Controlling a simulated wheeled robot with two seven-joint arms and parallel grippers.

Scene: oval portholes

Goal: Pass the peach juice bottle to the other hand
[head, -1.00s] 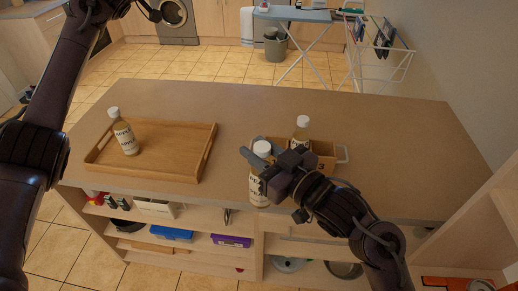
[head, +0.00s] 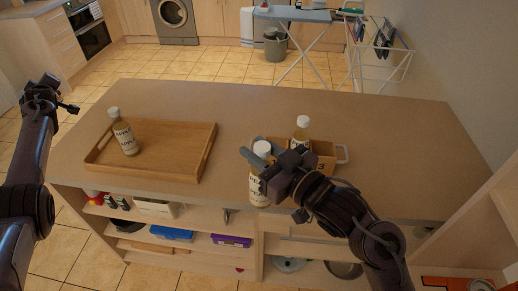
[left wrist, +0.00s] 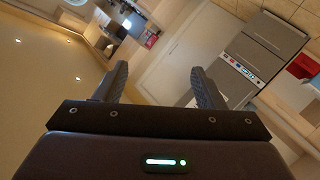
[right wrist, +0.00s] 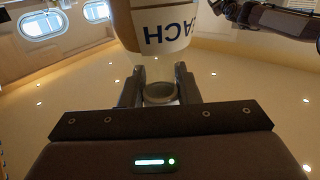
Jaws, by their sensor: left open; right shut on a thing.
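The peach juice bottle (head: 260,188), with a white cap and a label, is in my right gripper (head: 258,160) at the counter's front edge. In the right wrist view the bottle (right wrist: 163,28) shows part of its name, "EACH", upside down, and its neck is between the fingers of my right gripper (right wrist: 160,85). My left gripper (head: 62,100) is empty, left of the counter and far from the bottle. In the left wrist view the fingers of my left gripper (left wrist: 157,85) are spread, with nothing between them.
A similar bottle (head: 124,138) stands in a wooden tray (head: 180,168) at the left. Another bottle (head: 302,128) stands at a small wooden crate (head: 325,150), partly hidden behind my right gripper. The counter (head: 250,100) is clear at the back and right. Shelves are below.

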